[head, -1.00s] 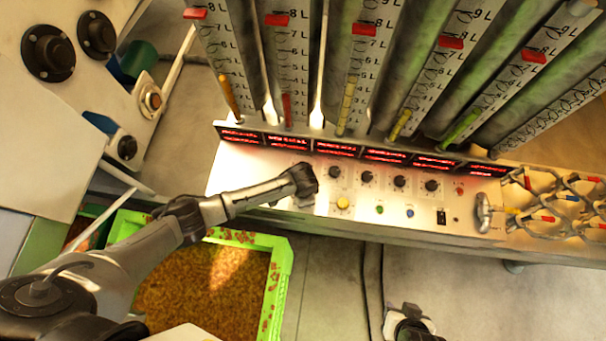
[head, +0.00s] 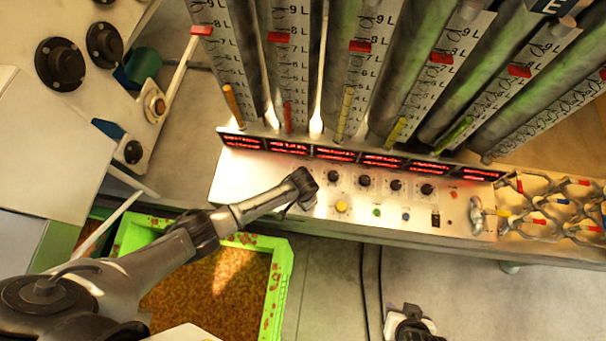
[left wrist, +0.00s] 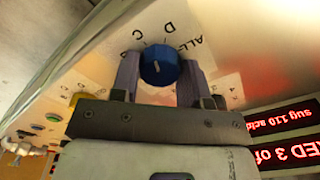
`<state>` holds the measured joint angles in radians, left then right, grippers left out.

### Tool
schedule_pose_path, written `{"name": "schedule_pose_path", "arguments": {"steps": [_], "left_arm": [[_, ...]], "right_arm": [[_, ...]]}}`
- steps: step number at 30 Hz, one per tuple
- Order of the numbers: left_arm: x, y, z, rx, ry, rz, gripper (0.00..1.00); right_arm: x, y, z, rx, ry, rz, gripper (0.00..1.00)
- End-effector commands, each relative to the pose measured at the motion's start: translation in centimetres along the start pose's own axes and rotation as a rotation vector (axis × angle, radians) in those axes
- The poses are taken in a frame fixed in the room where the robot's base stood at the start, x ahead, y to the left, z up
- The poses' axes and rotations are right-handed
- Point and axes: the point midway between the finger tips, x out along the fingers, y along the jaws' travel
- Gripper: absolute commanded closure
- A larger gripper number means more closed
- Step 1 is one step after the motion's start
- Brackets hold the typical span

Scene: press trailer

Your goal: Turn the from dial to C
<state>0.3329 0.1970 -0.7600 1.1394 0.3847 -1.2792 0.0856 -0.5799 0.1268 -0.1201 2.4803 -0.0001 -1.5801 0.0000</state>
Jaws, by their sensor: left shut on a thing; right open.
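The from dial (left wrist: 160,66) is a blue knob on the pale panel, seen in the left wrist view. The letters D, C and ALL are printed around it. A short white mark shows on its face; which letter it points to I cannot tell for sure. My left gripper (left wrist: 158,80) has one finger on each side of the dial and is shut on it. In the head view my left gripper (head: 304,190) is at the left part of the control panel and hides the dial. My right gripper (head: 410,322) is at the bottom edge, away from the panel, open.
A row of black knobs (head: 364,181) and a yellow button (head: 341,207) lie right of my left gripper. Red displays (head: 335,154) run above them, below upright scaled tubes. A green crate (head: 277,290) of brown granules stands below my left arm.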

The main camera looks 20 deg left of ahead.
Motion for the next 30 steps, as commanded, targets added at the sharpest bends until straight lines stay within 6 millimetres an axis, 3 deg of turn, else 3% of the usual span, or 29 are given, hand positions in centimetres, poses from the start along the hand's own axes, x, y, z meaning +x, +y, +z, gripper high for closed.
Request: {"name": "schedule_pose_path", "arguments": {"steps": [3,15,30], "left_arm": [[-0.3,0.1,0.0,-0.096,-0.001,0.003,0.82],[-0.1,0.1,0.0,-0.322,-0.001,0.002,0.82],[0.0,0.0,-0.1,-0.386,0.001,0.0,0.82]], "right_arm": [[-1.1,0.0,-0.3,0.0,0.0,0.0,0.57],[-2.5,-0.1,-0.8,0.006,0.001,-0.005,0.57],[-2.8,-0.2,-0.9,0.009,0.001,-0.008,0.57]]}}
